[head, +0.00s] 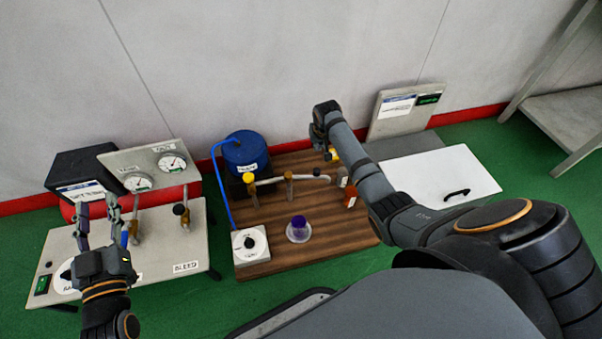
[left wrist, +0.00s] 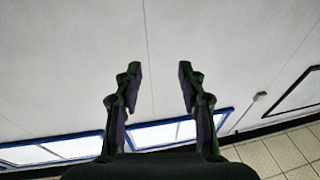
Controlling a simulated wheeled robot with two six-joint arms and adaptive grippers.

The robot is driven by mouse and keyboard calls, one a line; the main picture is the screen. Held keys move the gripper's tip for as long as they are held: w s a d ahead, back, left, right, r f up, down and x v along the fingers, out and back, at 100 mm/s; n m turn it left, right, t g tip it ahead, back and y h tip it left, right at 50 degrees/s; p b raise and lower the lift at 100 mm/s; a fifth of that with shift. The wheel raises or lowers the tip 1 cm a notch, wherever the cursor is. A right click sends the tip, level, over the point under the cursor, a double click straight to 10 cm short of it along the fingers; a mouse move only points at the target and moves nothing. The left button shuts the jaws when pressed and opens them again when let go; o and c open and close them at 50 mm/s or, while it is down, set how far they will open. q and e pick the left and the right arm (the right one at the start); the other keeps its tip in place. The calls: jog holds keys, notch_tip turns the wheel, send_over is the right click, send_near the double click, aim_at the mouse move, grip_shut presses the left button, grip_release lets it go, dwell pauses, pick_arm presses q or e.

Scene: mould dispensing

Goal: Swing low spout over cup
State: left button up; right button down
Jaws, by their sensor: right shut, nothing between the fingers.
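A small cup with purple contents (head: 298,222) stands on a clear round base on the brown wooden board. Behind it a pale horizontal pipe (head: 308,178) runs from near the blue drum across the board, with a brass upright fitting (head: 289,188). I cannot tell which part is the low spout. My right gripper (head: 319,142) is shut and empty above the board's back right, near a yellow knob (head: 333,154); its fingertips are small and partly hidden. My left gripper (head: 98,222) is open and empty over the left panel; its spread fingers also show in the left wrist view (left wrist: 158,85).
A blue drum (head: 246,153) with a blue hose stands at the board's back left. A white dial box (head: 250,244) sits at the front left. Orange and grey pieces (head: 350,196) stand by my right arm. Gauges (head: 138,182) and brass valves stand left. A white panel (head: 440,172) lies right.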

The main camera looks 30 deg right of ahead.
pick_arm(q)
jog(key=shift+s+a+r, duration=0.1)
jog(key=shift+s+r, duration=0.05)
jog(key=shift+r, duration=0.2)
pick_arm(e)
jog(key=shift+w+a+r, duration=0.15)
jog(key=shift+w, duration=0.05)
